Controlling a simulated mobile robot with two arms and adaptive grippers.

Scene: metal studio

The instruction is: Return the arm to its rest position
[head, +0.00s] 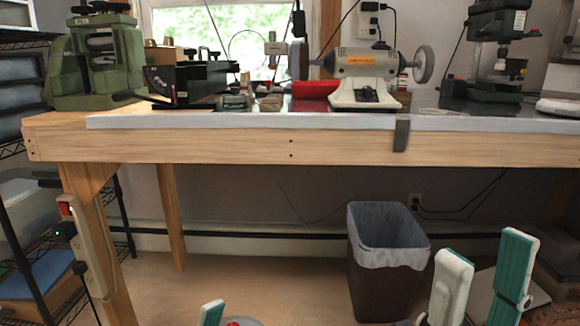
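My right gripper (486,252) is at the lower right of the head view, its two white fingers with teal pads pointing up. The fingers stand apart and nothing shows between them. It appears in front of the floor, to the right of the waste bin and lower in the picture than the workbench. Of my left gripper (212,313), only one teal-and-white fingertip shows at the bottom edge. Its other finger and any grasp are out of view.
A wooden workbench (250,150) spans the view, bearing a bench grinder (362,63), a green machine (95,60) and a drill press (497,45). A lined waste bin (378,290) stands below. Wire shelves (60,300) are at left. Floor between is clear.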

